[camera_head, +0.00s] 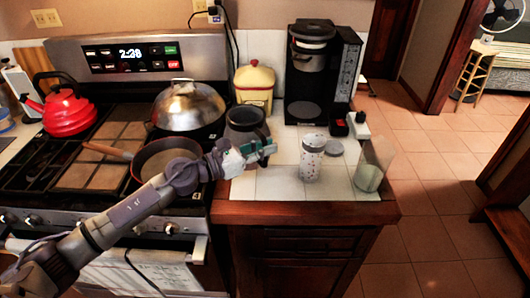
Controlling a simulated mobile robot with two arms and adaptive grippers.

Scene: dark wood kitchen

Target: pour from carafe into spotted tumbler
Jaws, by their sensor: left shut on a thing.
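The dark carafe (246,119) stands upright at the left part of the white tiled counter, beside the stove. My left gripper (268,149) reaches in from the left and is shut on the carafe at its near side; the gripper hides the carafe's lower part and the exact grip. I cannot tell whether the carafe's base touches the counter. The white spotted tumbler (312,158) stands upright on the counter to the right of my gripper, apart from it. My right gripper is not in view.
A coffee maker (318,75) and a yellow canister (254,86) stand behind. A round grey lid (333,148) lies beside the tumbler. A clear container (370,171) stands near the right counter edge. A frying pan (165,160) and lidded pot (188,108) are on the stove.

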